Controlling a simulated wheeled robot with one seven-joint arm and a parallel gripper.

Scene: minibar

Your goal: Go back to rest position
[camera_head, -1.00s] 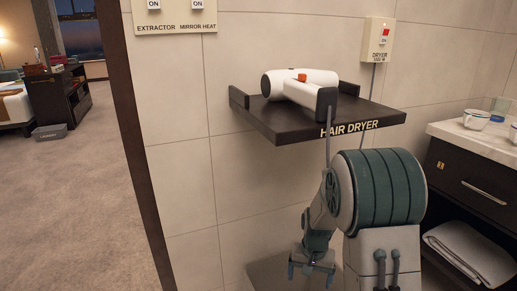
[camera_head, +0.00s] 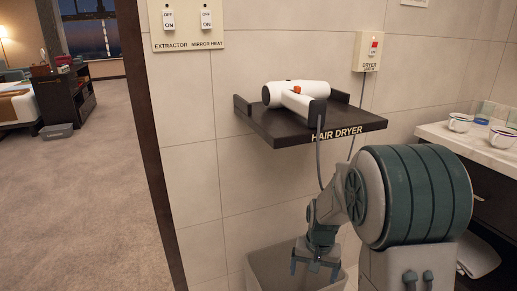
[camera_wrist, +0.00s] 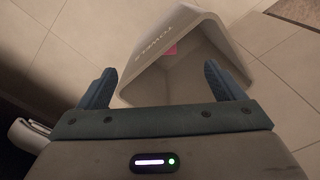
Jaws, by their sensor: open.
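My gripper (camera_head: 316,268) points downward in the head view, below the hair dryer shelf and in front of the wall. In the wrist view its two blue fingers (camera_wrist: 165,88) are spread apart with nothing between them. Past the fingertips is a grey open-topped bin (camera_wrist: 190,55) with "TOWELS" lettering on its side. The bin also shows behind my gripper in the head view (camera_head: 268,272). A small pink patch is visible inside it in the wrist view.
A white hair dryer (camera_head: 295,98) lies on a dark shelf (camera_head: 345,122) above my gripper, its cord hanging down. A counter with cups (camera_head: 460,121) stands at right. A switch panel (camera_head: 186,25) and dryer switch (camera_head: 368,50) are on the wall.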

